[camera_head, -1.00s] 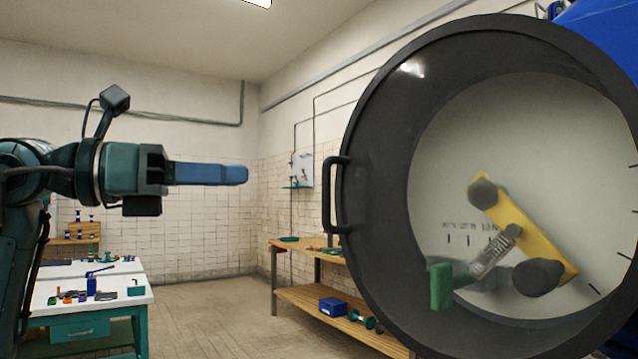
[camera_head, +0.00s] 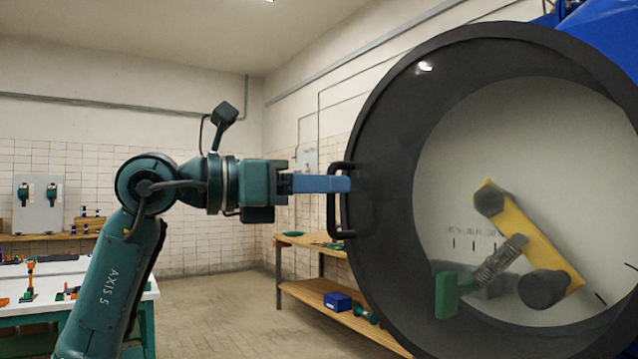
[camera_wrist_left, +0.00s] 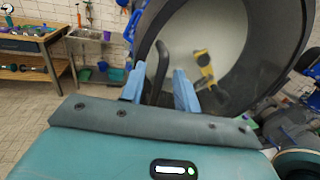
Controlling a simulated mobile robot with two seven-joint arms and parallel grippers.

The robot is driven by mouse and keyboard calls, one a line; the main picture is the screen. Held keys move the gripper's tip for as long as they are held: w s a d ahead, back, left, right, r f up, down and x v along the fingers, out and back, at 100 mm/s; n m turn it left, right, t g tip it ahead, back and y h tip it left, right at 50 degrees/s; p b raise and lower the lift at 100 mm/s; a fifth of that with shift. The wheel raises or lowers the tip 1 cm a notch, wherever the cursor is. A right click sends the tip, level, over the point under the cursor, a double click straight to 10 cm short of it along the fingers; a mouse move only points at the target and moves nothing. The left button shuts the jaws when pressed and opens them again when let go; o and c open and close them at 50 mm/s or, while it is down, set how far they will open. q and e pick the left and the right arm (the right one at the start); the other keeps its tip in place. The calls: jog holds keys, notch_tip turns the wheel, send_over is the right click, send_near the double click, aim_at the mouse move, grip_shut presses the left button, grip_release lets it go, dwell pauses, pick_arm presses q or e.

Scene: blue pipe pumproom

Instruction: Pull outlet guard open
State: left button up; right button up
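The outlet guard (camera_head: 385,150) is a large round dark grey ring with a clear window, at the right of the head view. Its dark bar handle (camera_head: 333,215) is on its left edge. My left gripper (camera_head: 346,184) reaches in from the left, its blue fingers level with the handle's upper part. In the left wrist view the fingers (camera_wrist_left: 158,90) are apart, and the handle (camera_wrist_left: 152,66) shows between them. I cannot tell whether they touch it. My right gripper is out of view.
A wooden bench (camera_head: 310,290) with a blue box (camera_head: 337,301) stands behind, below the handle. A white-topped table (camera_head: 60,305) with tools is at the left. Floor between them is clear. A blue tank (camera_head: 600,30) is at upper right.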

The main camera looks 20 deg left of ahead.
pick_arm(q)
grip_shut()
jog(key=shift+s, duration=0.1)
dwell(0.4)
